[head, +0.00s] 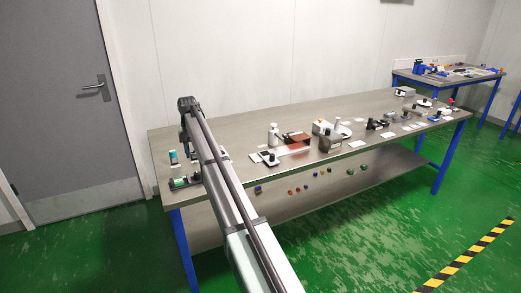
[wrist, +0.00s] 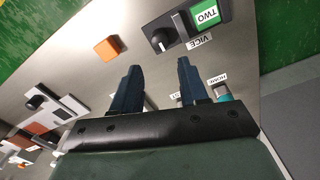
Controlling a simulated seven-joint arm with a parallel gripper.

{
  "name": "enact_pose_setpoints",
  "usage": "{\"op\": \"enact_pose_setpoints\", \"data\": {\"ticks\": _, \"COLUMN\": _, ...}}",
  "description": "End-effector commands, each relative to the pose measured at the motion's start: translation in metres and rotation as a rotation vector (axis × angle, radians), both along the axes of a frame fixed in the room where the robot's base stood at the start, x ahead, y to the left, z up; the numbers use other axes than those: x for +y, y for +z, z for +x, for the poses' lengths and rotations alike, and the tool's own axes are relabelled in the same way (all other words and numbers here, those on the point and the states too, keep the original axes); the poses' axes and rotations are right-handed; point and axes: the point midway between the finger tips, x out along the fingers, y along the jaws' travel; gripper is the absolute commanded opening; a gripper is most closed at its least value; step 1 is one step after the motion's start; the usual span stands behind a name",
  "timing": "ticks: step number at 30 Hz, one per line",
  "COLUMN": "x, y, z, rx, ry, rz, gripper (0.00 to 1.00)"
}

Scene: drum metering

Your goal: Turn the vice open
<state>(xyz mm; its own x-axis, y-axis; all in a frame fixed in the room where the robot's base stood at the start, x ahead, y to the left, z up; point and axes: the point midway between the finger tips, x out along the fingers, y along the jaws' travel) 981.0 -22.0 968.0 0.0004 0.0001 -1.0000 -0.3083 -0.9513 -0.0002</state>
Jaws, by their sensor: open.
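The vice (wrist: 182,28) is a dark block at the top of the wrist view, with a green face reading TWO and a dark knob with a pale pointer (wrist: 161,40) at its left end. A white VICE label (wrist: 199,42) lies beside it. In the head view the vice (head: 180,184) appears as a small black and green fixture at the bench's near left corner. My gripper (wrist: 159,65) is open and empty, its fingers pointing towards the knob side of the vice and apart from it. In the head view my arm hides part of the bench there.
An orange block (wrist: 107,47) lies left of the vice. A teal cylinder (wrist: 222,91) stands by a HOME label (wrist: 217,78), close to the right finger. A dark-knobbed fixture (wrist: 37,102) is at left. Bench edges run close past the vice.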

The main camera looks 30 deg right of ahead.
Motion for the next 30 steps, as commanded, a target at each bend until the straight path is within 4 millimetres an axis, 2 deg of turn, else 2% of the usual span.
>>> {"op": "enact_pose_setpoints", "data": {"ticks": 6, "x": 0.000, "y": 0.037, "z": 0.001, "rx": -0.002, "ry": 0.001, "rz": -0.001, "gripper": 0.44}}
{"op": "enact_pose_setpoints", "data": {"ticks": 9, "x": -0.019, "y": 0.026, "z": -0.001, "rx": -0.022, "ry": -0.014, "rz": 0.013, "gripper": 0.44}}
{"op": "enact_pose_setpoints", "data": {"ticks": 30, "x": -0.126, "y": -0.007, "z": -0.002, "rx": -0.182, "ry": -0.099, "rz": 0.078, "gripper": 0.44}}
